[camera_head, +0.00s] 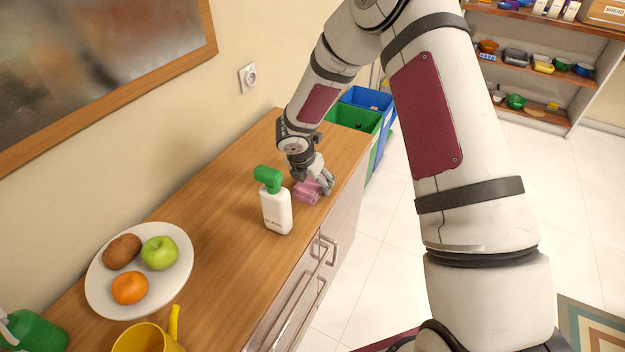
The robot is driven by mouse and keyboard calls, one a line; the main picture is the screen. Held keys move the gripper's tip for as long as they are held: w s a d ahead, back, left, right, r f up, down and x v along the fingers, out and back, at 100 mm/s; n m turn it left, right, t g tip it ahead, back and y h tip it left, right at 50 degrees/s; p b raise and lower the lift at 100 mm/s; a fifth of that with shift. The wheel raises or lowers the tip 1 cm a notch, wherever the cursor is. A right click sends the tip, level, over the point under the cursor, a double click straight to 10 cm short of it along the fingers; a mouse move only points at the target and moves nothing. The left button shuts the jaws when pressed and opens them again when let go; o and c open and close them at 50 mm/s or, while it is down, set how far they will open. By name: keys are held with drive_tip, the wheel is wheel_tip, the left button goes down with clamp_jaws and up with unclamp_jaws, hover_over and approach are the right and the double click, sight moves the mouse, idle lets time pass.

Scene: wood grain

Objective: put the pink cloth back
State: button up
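The pink cloth (305,193) lies bunched on the wooden counter (225,215), near its right front edge. My gripper (318,186) reaches down over the cloth from behind, with its fingers at the cloth's right side. The fingers overlap the cloth in the picture, but whether they are closed on it cannot be told. Part of the cloth is hidden behind the fingers.
A white spray bottle with a green top (276,208) stands just left of the cloth. Green (355,117) and blue (368,98) bins stand beyond the counter.

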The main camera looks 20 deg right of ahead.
drive_tip(key=shift+r, duration=0.1)
drive_tip(key=s+d+r+m+h, duration=0.1)
drive_tip(key=s+r+m, duration=0.3)
drive_tip(key=r, duration=0.7)
drive_tip(key=s+r+m, duration=0.3)
drive_tip(key=s+r, duration=0.3)
drive_tip(key=r, duration=0.5)
drive_tip(key=s+r+m+y, duration=0.1)
drive_tip(key=s+r+m, duration=0.3)
drive_tip(key=s+m, duration=0.2)
drive_tip(key=s+r+m+t+y, duration=0.1)
drive_tip(key=s+r+m, duration=0.3)
drive_tip(key=s+m, duration=0.3)
drive_tip(key=s+r+m+y, duration=0.2)
drive_tip(key=s+r+m, duration=0.2)
drive_tip(key=s+m, duration=0.3)
drive_tip(key=s, duration=0.5)
drive_tip(key=shift+a+r+p, duration=0.15)
drive_tip(key=shift+a+p, duration=0.15)
drive_tip(key=shift+p, duration=0.05)
